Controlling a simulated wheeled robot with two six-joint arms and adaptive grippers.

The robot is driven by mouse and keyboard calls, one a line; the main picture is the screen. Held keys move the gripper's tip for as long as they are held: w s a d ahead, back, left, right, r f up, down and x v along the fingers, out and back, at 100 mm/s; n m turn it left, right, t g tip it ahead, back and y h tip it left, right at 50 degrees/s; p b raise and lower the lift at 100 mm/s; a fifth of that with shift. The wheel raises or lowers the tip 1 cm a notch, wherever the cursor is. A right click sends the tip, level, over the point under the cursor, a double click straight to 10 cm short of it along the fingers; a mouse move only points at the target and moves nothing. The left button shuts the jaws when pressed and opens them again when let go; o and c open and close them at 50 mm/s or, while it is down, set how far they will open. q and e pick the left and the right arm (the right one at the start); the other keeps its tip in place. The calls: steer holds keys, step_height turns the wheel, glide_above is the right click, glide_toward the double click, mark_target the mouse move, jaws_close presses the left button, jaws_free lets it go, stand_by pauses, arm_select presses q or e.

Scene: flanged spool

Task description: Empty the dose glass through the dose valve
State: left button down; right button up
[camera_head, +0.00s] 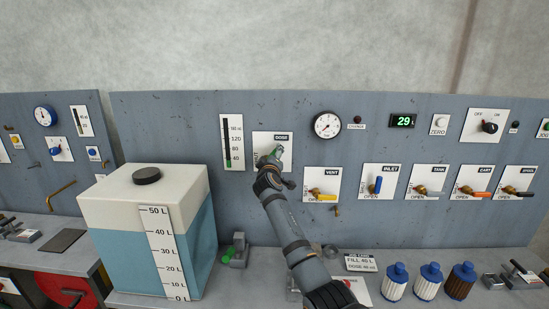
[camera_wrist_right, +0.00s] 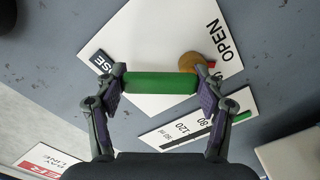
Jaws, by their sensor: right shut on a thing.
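The dose valve (camera_head: 278,152) has a green lever on a white plate marked DOSE, on the grey panel. My right gripper (camera_head: 270,160) is at this plate and hides much of the lever in the head view. In the right wrist view the gripper (camera_wrist_right: 160,84) is shut on the green lever (camera_wrist_right: 158,83), with a finger at each end, beside a brass hub and the word OPEN. The dose glass (camera_head: 227,140) is a dark upright strip on a white scale left of the plate; a short green part shows at its low end in the wrist view (camera_wrist_right: 242,117). My left gripper is out of view.
A white-topped tank (camera_head: 145,215) with blue liquid stands left of my arm. Right of the DOSE plate are a round gauge (camera_head: 327,125), the yellow VENT lever (camera_head: 326,197) and the blue INLET lever (camera_head: 378,186). Several filter cartridges (camera_head: 428,282) stand on the bench.

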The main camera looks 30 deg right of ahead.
steer(key=n, duration=0.2)
steer(key=r+n+p, duration=0.1)
steer(key=shift+w+a, duration=0.25)
steer(key=shift+a, duration=0.15)
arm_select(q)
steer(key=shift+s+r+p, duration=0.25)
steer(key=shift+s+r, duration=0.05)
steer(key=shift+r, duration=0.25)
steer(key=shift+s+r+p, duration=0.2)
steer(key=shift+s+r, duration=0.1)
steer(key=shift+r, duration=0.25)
arm_select(e)
steer(key=shift+w+a+r+n, duration=0.1)
steer(key=shift+a+n, duration=0.05)
steer(key=shift+n, duration=0.5)
steer(key=shift+w+a+r+n, duration=0.1)
steer(key=shift+a+n, duration=0.05)
steer(key=shift+n, duration=0.5)
steer(key=o, duration=1.4)
steer(key=shift+f, duration=0.1)
steer(key=o, duration=0.3)
steer(key=shift+w+f, duration=0.15)
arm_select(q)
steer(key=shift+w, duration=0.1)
